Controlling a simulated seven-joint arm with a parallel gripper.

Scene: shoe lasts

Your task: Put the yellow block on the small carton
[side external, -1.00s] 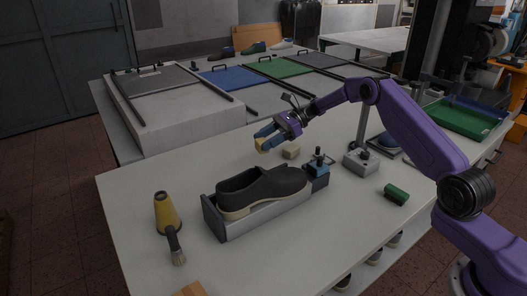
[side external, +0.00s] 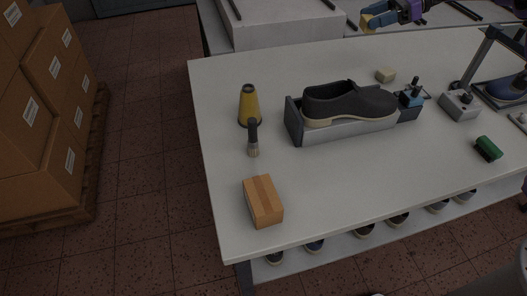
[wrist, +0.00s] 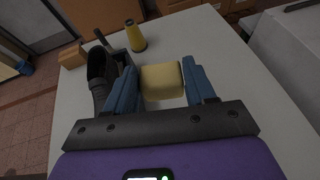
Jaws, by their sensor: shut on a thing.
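The yellow block (wrist: 161,82) is pale yellow and sits between the blue fingers of my gripper (wrist: 163,86) in the wrist view. In the side view the gripper (side external: 371,21) is at the top edge, shut on the yellow block (side external: 367,21), which is partly hidden by the fingers. The block is held up over the far part of the table. The small carton (side external: 263,201) is a brown taped box on the table near its front left corner. In the wrist view the carton (wrist: 72,55) shows at the upper left, well apart from the block.
A dark shoe (side external: 348,101) in a grey holder stands between gripper and carton. A yellow cone (side external: 249,105) and a brush (side external: 253,138) are left of it. Space around the carton is clear.

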